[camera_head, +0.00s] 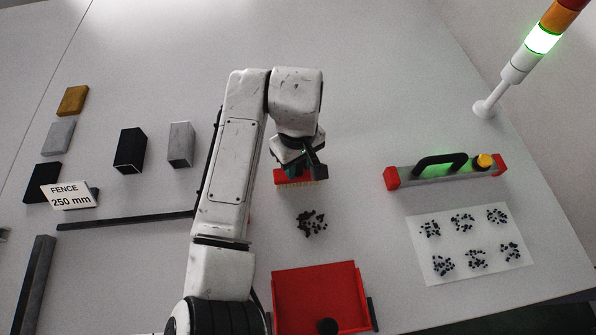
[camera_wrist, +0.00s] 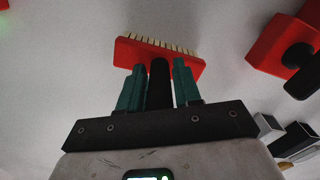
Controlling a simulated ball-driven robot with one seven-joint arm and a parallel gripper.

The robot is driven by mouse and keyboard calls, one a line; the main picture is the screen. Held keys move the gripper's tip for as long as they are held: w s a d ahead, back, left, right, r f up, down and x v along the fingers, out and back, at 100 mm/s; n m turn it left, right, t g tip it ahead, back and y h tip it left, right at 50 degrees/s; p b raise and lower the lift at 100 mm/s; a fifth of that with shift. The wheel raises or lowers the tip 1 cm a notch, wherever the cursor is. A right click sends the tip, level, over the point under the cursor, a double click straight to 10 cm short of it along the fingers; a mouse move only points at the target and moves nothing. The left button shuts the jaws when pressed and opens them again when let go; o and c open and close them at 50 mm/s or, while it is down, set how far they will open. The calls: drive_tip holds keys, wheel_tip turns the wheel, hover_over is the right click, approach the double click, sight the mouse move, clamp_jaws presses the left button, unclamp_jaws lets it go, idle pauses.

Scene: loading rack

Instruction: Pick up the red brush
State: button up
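The red brush has a red block, pale bristles and a black handle. In the wrist view the red brush (camera_wrist: 160,53) is just beyond my fingertips, with its black handle between my teal fingers. I cannot tell whether the bristles touch the table. A pile of dark bits (camera_head: 311,223) lies nearer than the brush.
A red dustpan (camera_head: 285,290) lies at the front. A white sheet (camera_head: 430,270) with dark clusters and a grey bar (camera_head: 440,172) with black handle are right. Several blocks, a dark bar (camera_head: 125,220) and a "FENCE 250 mm" sign (camera_head: 68,196) are left. The back middle is clear.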

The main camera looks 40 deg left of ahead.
clamp_jaws()
drive_tip(key=shift+r, duration=0.15)
drive_tip(key=shift+r+b, duration=0.35)
drive_tip(key=shift+r, duration=0.2)
drive_tip(key=s+a+r, duration=0.6)
drive_tip(key=s+r, duration=0.5)
drive_tip(key=s, duration=0.1)
drive_tip(key=shift+s+a+r, duration=0.2)
drive_tip(key=shift+a+r, duration=0.1)
drive_tip(key=shift+r, duration=0.05)
